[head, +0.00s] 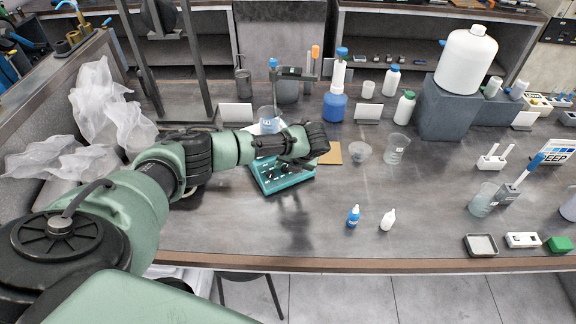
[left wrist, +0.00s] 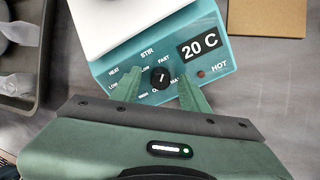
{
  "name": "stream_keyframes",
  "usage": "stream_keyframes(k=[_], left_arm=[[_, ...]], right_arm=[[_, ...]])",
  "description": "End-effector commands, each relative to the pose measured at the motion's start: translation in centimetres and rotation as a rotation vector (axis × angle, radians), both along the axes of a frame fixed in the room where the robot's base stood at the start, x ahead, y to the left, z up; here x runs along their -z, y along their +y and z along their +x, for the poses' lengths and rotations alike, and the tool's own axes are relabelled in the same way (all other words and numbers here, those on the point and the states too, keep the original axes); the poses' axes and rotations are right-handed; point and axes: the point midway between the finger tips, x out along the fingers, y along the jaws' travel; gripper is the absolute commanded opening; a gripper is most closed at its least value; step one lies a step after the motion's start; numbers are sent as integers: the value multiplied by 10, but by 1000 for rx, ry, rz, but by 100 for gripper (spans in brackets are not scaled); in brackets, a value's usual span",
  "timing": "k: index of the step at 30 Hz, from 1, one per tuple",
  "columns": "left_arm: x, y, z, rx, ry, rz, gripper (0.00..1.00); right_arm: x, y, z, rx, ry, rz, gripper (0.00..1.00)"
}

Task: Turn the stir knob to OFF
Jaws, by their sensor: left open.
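The teal hotplate stirrer (head: 284,182) stands on the bench under my left arm. In the left wrist view its front panel (left wrist: 222,72) shows HEAT and STIR labels, a "20 C" display and a red HOT light. The round black knob (left wrist: 160,77) sits below the STIR label, and its pale mark points roughly upward. My left gripper (left wrist: 158,84) is open, with one green finger on each side of this knob; I cannot tell whether they touch it. The finger and gripper body hide some lower labels and most of the heat side. My right gripper is not in view.
A beaker (head: 268,121) stands behind the stirrer. A tan pad (head: 331,154), a small dish (head: 359,151) and a beaker (head: 396,149) are to its right. Two small dropper bottles, a blue one (head: 353,217) and a white one (head: 388,219), stand near the front. The front bench edge is clear.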

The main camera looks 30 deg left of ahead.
Motion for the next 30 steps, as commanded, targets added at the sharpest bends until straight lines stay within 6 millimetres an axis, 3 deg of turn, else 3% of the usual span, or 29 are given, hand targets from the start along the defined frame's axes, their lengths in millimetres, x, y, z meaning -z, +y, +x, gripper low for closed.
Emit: stream_keyframes(k=[2,6,19,30], left_arm=[[0,0,0,0,0,0,39],[0,0,0,0,0,0,0],[-1,0,0,-50,-29,-17,0],[-1,0,-1,-282,-162,-90,0]], right_arm=[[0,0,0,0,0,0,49],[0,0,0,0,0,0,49],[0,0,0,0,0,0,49],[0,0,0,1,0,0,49]])
